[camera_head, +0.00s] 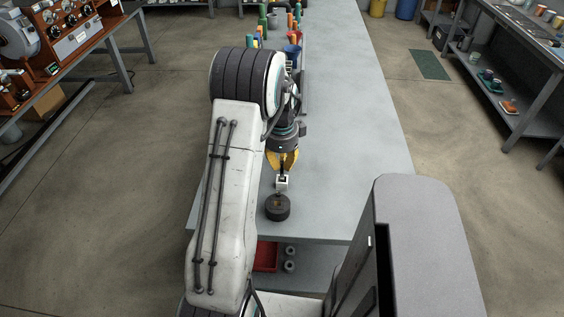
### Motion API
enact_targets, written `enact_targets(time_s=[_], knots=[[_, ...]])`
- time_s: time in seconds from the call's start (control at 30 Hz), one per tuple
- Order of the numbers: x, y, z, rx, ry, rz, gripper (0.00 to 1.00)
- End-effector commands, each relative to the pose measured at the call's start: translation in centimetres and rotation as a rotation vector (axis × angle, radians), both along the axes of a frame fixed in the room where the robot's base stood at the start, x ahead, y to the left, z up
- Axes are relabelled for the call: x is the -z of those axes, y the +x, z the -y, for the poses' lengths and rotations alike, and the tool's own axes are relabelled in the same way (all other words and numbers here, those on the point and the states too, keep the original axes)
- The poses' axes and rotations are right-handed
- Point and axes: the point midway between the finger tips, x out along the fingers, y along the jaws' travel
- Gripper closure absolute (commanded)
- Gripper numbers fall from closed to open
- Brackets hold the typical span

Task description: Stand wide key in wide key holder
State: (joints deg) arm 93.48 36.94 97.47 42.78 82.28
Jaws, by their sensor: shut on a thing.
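My gripper (283,167), with orange fingers, points down over the near part of the grey table. It is shut on the wide key (282,182), a small pale block shape, held upright below the fingertips. A dark round block, seemingly the wide key holder (277,209), stands on the table just below the key. A brownish patch shows on its top. The key's lower end is close to the holder's top; I cannot tell whether it touches or enters it.
The long grey table (345,130) is clear to the right of my gripper. Coloured bottle-like items (263,22) stand at its far end. A red tray (266,256) and small round parts (289,265) lie on the lower shelf. Side benches stand left and right across open floor.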

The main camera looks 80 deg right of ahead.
Motion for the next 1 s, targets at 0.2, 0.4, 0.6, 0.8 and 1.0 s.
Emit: enact_targets(time_s=[0.2, 0.4, 0.6, 0.8, 1.0], knots=[[1.0, 0.0, 0.0, 0.0, 0.0, 0.0, 1.0], [1.7, 0.0, 0.0, 0.0, 0.001, 0.0, 1.0], [2.4, 0.0, 0.0, 0.0, 0.001, 0.0, 1.0], [3.1, 0.0, 0.0, 0.0, 0.001, 0.0, 1.0], [3.2, 0.0, 0.0, 0.0, 0.0, 0.0, 0.79]])
